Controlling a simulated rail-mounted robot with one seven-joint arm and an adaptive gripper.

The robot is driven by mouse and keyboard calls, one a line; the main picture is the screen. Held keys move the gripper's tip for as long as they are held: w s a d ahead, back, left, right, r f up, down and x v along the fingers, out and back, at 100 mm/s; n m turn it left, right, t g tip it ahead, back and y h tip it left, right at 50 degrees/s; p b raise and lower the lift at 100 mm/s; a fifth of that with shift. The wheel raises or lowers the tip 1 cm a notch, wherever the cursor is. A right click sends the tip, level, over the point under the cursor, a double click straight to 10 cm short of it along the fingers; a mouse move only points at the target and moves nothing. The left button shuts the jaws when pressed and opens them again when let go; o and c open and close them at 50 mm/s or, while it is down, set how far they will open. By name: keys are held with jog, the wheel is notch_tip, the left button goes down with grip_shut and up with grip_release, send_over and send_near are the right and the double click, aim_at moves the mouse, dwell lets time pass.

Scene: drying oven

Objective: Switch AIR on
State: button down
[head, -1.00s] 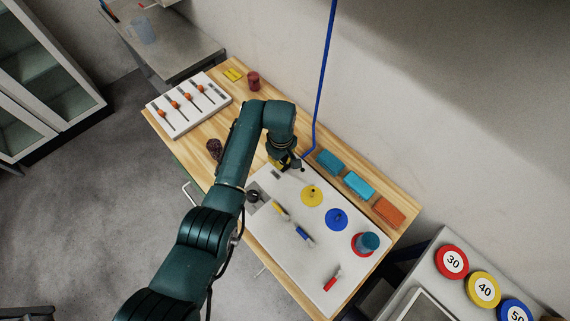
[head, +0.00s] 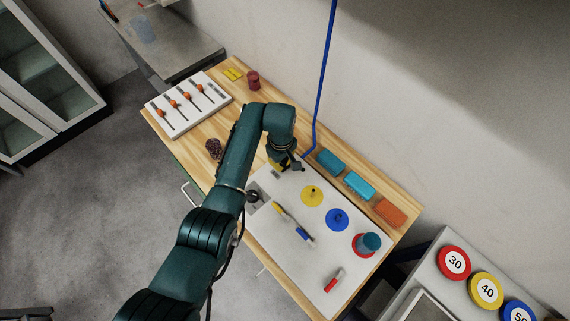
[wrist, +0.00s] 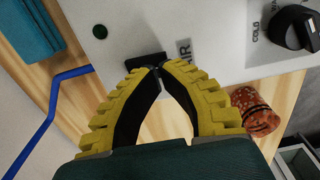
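The white panel (head: 285,235) lies on the wooden bench. My gripper (wrist: 157,71) has yellow ribbed fingers with black inner pads. Its tips meet right at the switch, and nothing shows between them. The tips partly cover the switch, so its position and any contact cannot be told. In the head view, my gripper (head: 288,166) is over the panel's far left corner.
A black knob (wrist: 295,28) marked COLD is on the panel. A brown patterned jar (wrist: 257,110) stands beside the panel. A blue hose (head: 320,105) hangs by the wall near my gripper. Teal blocks (head: 330,162) and an orange block (head: 389,212) line the panel's far edge.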

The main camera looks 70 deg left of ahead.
jog(key=shift+f+b, duration=0.6)
jog(key=shift+f, duration=0.35)
dwell(0.3)
notch_tip(320, 180, up, 7)
jog(key=p, duration=0.7)
jog(key=shift+r, duration=0.1)
dwell(0.5)
